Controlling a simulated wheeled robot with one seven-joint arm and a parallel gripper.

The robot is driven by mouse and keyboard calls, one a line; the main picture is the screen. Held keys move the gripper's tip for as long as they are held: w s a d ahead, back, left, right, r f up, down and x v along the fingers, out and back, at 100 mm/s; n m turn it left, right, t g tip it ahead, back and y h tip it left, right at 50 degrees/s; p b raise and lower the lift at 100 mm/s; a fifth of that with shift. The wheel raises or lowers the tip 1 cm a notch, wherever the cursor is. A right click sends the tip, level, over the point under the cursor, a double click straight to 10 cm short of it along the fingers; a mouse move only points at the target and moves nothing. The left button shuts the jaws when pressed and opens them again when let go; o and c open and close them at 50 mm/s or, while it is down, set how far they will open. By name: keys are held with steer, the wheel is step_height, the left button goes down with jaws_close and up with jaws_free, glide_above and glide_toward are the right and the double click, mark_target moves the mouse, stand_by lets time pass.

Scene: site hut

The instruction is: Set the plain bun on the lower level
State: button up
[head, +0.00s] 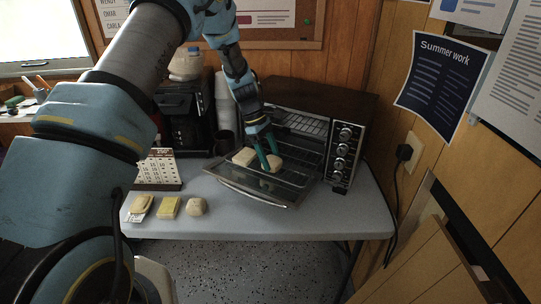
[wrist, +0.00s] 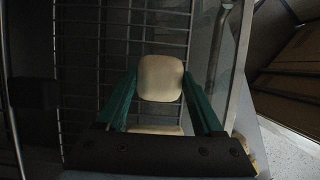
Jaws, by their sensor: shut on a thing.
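The toaster oven (head: 350,110) stands on the table with its glass door (head: 255,188) folded down. My gripper (head: 269,156) reaches in at the open front, pointing down. Its teal fingers are shut on a pale, rounded plain bun (head: 272,165). In the wrist view, the bun (wrist: 160,78) sits between the fingertips, over a wire rack (wrist: 112,40). I cannot tell whether it touches the rack. Another pale bread piece (head: 243,157) lies just left of it; a pale piece (wrist: 155,129) also shows near the gripper's base in the wrist view.
Several bread pieces lie at the table's front left, including a yellow-topped one (head: 169,207) and a round one (head: 196,206). A desk calendar (head: 159,169) and a black coffee maker (head: 184,115) stand left of the oven. The table's front right (head: 345,212) is clear.

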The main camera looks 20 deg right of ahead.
steer(key=shift+f, duration=0.15)
steer(key=o, duration=1.4)
steer(key=shift+c, duration=0.2)
steer(key=b+v, duration=0.4)
steer(key=v, duration=0.8)
steer(key=s+a+r+m+t, duration=0.2)
steer(key=a+m, duration=0.1)
steer(key=a, duration=1.4)
steer(key=s+a+m+t+y, duration=0.1)
steer(key=s+a+m, duration=0.1)
steer(key=s+a, duration=0.4)
steer(key=s+a+f+m+t+y, duration=0.1)
steer(key=s+a+m+t, duration=0.1)
steer(key=s+a, duration=0.4)
steer(key=a+m, duration=0.1)
steer(key=a, duration=0.4)
steer(key=shift+s, duration=0.35)
